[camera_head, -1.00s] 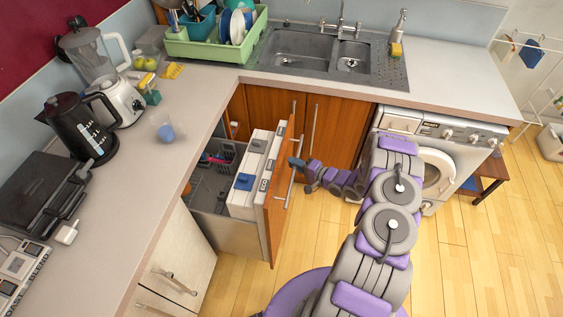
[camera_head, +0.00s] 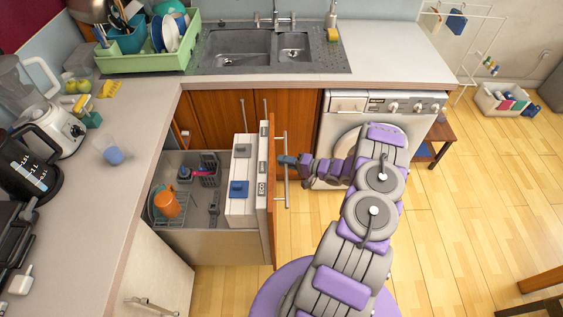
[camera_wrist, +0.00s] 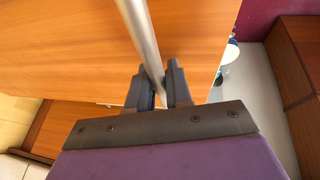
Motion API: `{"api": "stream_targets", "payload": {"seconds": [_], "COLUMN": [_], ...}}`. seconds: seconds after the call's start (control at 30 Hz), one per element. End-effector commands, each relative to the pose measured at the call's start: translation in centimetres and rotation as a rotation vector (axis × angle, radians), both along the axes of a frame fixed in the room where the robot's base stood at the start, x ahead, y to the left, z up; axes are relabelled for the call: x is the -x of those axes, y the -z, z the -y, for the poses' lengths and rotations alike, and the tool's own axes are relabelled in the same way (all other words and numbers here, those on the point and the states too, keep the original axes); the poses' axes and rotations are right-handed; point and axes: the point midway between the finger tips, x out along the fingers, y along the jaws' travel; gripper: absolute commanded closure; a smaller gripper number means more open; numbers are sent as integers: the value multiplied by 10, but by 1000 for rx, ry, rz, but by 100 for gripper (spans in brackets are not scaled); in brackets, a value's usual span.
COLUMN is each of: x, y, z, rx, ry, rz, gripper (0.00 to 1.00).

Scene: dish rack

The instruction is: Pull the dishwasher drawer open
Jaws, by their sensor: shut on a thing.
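The dishwasher drawer (camera_head: 215,246) stands pulled out from under the counter, its wooden front (camera_head: 269,225) facing right in the head view. Its inside shows a wire rack, an orange mug (camera_head: 167,204) and a grey cutlery basket (camera_head: 208,169). A long metal bar handle (camera_head: 286,190) is on the front; it crosses the wrist view as a silver bar (camera_wrist: 140,35). My gripper (camera_head: 287,160) is at the handle. In the wrist view my gripper (camera_wrist: 160,88) has its two dark fingers on either side of the bar, shut on it.
A washing machine (camera_head: 380,104) stands behind my arm. The counter (camera_head: 120,190) runs along the left, with a kettle (camera_head: 28,165) and a glass (camera_head: 113,152). A cabinet with a handle (camera_head: 152,307) is at lower left. Wooden floor (camera_head: 450,230) is clear on the right.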

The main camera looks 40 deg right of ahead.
Motion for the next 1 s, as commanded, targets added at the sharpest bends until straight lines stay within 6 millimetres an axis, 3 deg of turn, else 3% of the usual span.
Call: {"api": "stream_targets", "payload": {"seconds": [0.33, 0.37, 0.57, 0.87, 1.0], "x": [2, 2, 2, 3, 15], "y": [5, 5, 3, 0, -4], "z": [-2, -2, -2, 0, 9], "rx": [-1, -1, 0, 1, 1], "ry": [-4, -4, -4, -1, 1], "rz": [-10, -10, -7, -2, -1], "gripper": [100, 80, 60, 60, 60]}}
